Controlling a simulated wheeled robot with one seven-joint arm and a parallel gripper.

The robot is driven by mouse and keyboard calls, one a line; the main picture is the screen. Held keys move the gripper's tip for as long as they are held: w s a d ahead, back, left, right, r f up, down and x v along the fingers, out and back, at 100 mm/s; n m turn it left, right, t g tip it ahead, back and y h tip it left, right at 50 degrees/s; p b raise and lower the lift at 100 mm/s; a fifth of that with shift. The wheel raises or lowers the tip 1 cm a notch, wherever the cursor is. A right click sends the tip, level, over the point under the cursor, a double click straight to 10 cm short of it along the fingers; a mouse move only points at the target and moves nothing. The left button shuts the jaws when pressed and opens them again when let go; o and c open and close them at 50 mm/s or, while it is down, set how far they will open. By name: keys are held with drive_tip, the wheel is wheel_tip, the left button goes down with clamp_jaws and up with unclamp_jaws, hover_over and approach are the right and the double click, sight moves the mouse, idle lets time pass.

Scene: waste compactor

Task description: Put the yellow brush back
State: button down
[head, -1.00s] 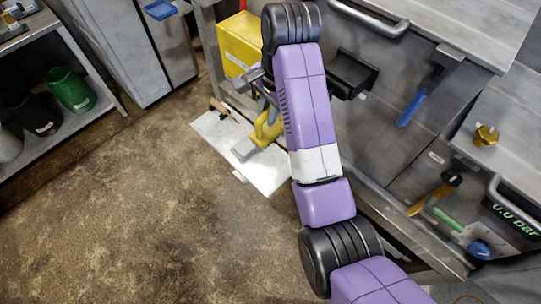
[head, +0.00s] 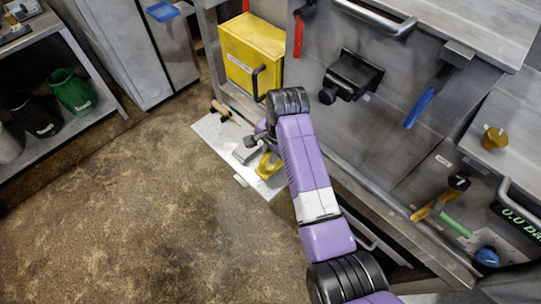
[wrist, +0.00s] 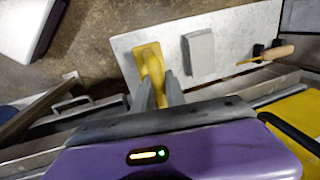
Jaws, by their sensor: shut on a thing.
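My gripper (head: 262,141) is partly hidden by my arm in the head view.
A grey block (head: 245,150) and a wooden-handled tool (head: 219,109) lie on the mat. A shelf with a green container (head: 76,92) is at left. The brown floor in front is clear.

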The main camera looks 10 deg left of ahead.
sight(276, 169)
drive_tip(key=shift+f, duration=0.9)
drive_tip(key=shift+f, duration=0.1)
drive_tip(key=c, duration=1.4)
unclamp_jaws()
drive_tip(key=shift+o, duration=0.2)
wheel_tip(276, 169, up, 12)
drive_tip(key=s+d, duration=0.1)
drive_tip(key=d, duration=0.1)
drive_tip(key=shift+s, duration=0.2)
drive_tip(key=shift+a, duration=0.1)
